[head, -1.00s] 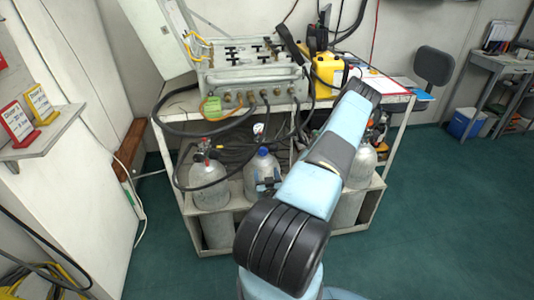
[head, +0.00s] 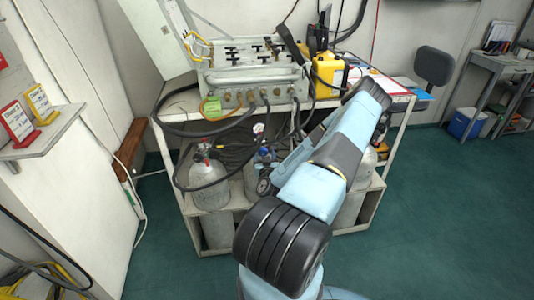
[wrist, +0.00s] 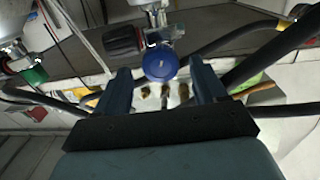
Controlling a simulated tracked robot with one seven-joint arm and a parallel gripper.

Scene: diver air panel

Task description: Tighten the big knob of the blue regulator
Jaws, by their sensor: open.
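The blue regulator's big round knob (wrist: 160,63) faces me in the wrist view, on a metal body at the top centre. My gripper (wrist: 158,69) is open, with one finger on each side of the knob in the picture. I see gaps on both sides, and I cannot tell how deep the knob lies between the fingers. In the head view the blue regulator (head: 267,154) sits on top of the middle cylinder, partly hidden by my arm. My fingers cannot be made out there.
A black-and-red knob (wrist: 124,40) sticks out left of the blue one. A green-ended fitting (wrist: 34,75) is at far left. Dark hoses (wrist: 268,62) run close by on the right. Another grey cylinder (head: 208,182) stands left in the rack (head: 233,242).

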